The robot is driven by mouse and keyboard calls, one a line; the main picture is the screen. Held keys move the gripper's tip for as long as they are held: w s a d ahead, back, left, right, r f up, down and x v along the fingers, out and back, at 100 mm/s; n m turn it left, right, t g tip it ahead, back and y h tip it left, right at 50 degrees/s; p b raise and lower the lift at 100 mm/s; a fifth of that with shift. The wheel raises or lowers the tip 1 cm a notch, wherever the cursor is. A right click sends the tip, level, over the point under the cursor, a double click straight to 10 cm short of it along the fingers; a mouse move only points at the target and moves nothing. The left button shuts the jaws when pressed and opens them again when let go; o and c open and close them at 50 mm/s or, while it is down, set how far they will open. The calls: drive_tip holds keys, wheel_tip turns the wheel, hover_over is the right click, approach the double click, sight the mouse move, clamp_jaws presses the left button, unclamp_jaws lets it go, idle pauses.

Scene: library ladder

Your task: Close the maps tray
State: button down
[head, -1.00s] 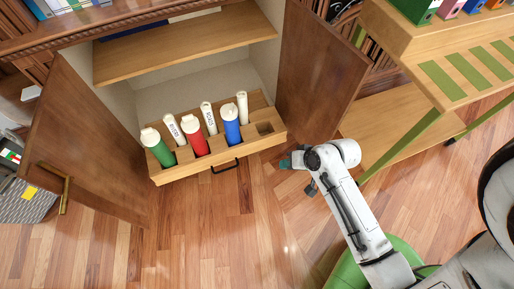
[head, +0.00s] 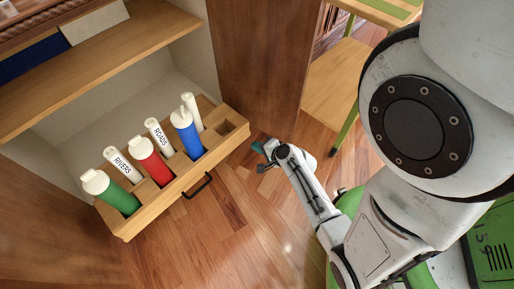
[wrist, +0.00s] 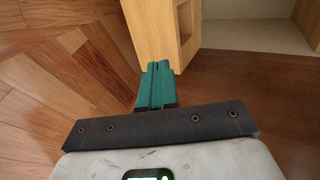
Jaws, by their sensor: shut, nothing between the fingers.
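The maps tray (head: 160,207) is a light wooden drawer pulled out of the low cabinet. It holds green, red and blue capped tubes and several white rolls, two labelled RIVERS and ROADS. One slot at its right end is empty. A black handle (head: 198,187) is on its front. My gripper (head: 262,150) is beyond the tray's right end, near its front corner, shut and empty. In the wrist view my teal fingers (wrist: 158,82) are together, close to the tray's end (wrist: 165,30); I cannot tell whether they touch it.
The cabinet's open right door (head: 262,60) stands behind my gripper. The open left door (head: 35,215) is at lower left. A shelf (head: 100,65) is above the tray. A wooden table or cart (head: 340,85) is at upper right. The floor before the tray is clear.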

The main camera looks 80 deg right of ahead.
sight(235, 135)
drive_tip(key=x, duration=0.3)
drive_tip(key=b+x, duration=0.1)
drive_tip(key=x, duration=0.2)
drive_tip(key=r+b+x, duration=0.1)
drive_tip(key=x, duration=0.2)
drive_tip(key=shift+w+d, duration=0.5)
drive_tip(key=shift+w, duration=0.2)
